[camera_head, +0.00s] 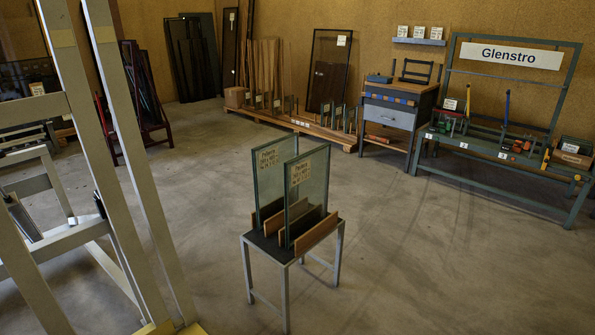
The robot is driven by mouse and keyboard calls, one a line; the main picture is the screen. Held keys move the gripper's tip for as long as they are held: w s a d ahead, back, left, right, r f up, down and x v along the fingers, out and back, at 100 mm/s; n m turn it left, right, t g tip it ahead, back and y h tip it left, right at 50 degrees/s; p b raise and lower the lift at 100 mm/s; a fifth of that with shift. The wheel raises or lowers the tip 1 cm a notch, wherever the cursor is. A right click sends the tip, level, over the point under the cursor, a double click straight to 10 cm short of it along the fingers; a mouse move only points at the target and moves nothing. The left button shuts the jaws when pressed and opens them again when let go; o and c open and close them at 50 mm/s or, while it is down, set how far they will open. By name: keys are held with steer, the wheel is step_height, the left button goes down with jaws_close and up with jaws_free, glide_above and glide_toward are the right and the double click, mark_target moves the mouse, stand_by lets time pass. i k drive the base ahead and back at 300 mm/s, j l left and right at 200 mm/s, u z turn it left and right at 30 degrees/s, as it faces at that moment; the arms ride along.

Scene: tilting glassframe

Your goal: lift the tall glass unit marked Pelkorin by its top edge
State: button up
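Two tall glass units stand upright, side by side and apart, in a small wooden-slotted stand (268,243) near the middle of the floor. The rear left glass unit (270,190) has a handwritten paper label near its top. The front right glass unit (314,190) has a similar label at its upper left. Both labels seem to begin with "P", but the writing is too small for me to tell which reads Pelkorin. Both top edges are bare and nothing touches them. Wooden slats hide their lower parts. My gripper is not in view.
A large pale frame (135,160) with slanted posts fills the left side, close to me. A green workbench (500,155) under a "Glenstro" sign (510,54) stands at the back right. A low wooden rack (300,125) lies along the back wall. The floor around the stand is clear.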

mark_target(268, 159)
steer(key=i+l, duration=0.2)
steer(key=i, duration=0.3)
steer(key=i+l+u, duration=0.15)
steer(key=i, duration=0.3)
steer(key=i+l, duration=0.3)
steer(key=i, duration=0.15)
steer(key=i+l+u, duration=0.15)
steer(key=i, duration=0.35)
steer(key=i+l, duration=0.1)
steer(key=i, duration=0.35)
